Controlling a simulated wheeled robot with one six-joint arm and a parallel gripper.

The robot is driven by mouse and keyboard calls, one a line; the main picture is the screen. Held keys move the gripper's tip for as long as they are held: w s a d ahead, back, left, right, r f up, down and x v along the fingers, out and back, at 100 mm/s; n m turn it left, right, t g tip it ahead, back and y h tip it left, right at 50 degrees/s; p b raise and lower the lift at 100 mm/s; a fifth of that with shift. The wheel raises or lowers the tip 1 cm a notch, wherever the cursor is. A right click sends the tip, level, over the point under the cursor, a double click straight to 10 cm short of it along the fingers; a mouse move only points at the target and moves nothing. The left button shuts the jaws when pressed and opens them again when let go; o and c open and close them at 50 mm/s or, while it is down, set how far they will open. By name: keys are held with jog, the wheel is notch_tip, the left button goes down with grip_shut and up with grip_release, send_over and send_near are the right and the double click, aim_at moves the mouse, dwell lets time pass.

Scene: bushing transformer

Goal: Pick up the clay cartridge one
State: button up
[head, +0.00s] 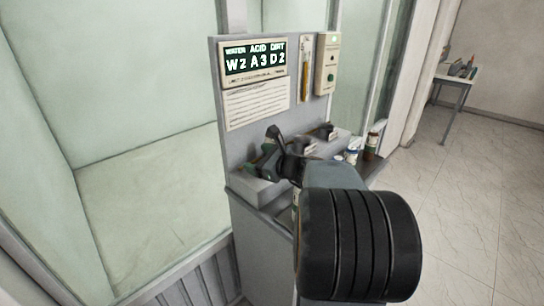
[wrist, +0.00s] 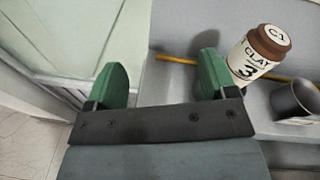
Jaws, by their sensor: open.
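The clay cartridge (wrist: 259,54) is in the upper right of the wrist view. It has a brown cap marked C1 and a white label reading CLAY 3. It looks tilted in the picture. My gripper (wrist: 162,74) is open, with two green fingers spread apart and nothing between them. The cartridge is just to the right of the right finger, outside the jaws; whether they touch, I cannot tell. In the head view my gripper (head: 270,152) is over the grey station's ledge, and I cannot make out this cartridge there.
The grey station (head: 234,165) carries a sign reading W2 A3 D2 (head: 255,62). A dark cup (wrist: 295,100) lies below the cartridge in the wrist view. Small bottles (head: 371,145) stand at the station's right end. A glass wall (head: 130,80) is at left; a table (head: 453,83) is far right.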

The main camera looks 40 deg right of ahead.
jog(key=d+m+t+h, duration=0.3)
jog(key=d+m+h, duration=0.1)
jog(key=d+m, duration=0.4)
jog(key=w+d+n, duration=0.1)
jog(key=w, duration=0.6)
jog(key=shift+d+r+p, duration=0.25)
jog(key=shift+r+p, duration=0.1)
jog(key=shift+r, duration=0.1)
jog(key=shift+w, duration=0.1)
jog(key=c, duration=1.2)
